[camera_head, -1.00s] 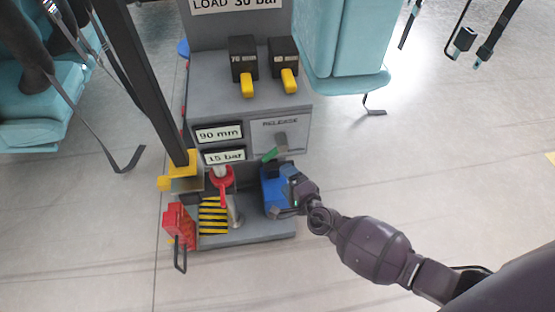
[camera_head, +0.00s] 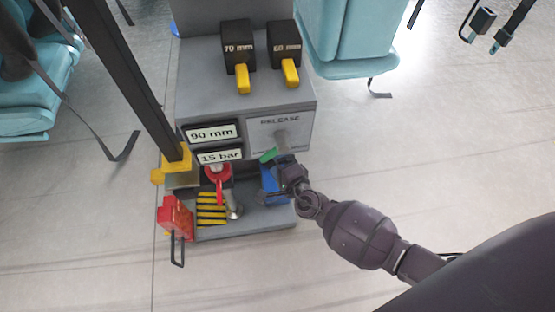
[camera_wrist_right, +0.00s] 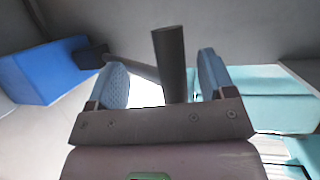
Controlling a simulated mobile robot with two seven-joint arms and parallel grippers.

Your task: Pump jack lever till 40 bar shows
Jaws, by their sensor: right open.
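The grey machine's readout (camera_head: 220,156) shows 15 bar. A readout (camera_head: 212,132) above it shows 90 mm. My right gripper (camera_head: 281,176) is beside the blue pump block (camera_head: 268,184) at the machine's lower right, under the release panel. In the right wrist view my right gripper (camera_wrist_right: 163,88) is open, and a dark round bar (camera_wrist_right: 168,50), apparently the jack lever, stands between its blue-padded fingers. The fingers look apart from the bar. The blue block (camera_wrist_right: 45,70) is at left there. My left gripper is out of view.
A release panel (camera_head: 293,133) with a grey knob and a green tab (camera_head: 268,155) is just above my right gripper. A dark post (camera_head: 125,75) slants down to a yellow bracket (camera_head: 172,170). A red box (camera_head: 175,218) is at lower left. Floor at right is clear.

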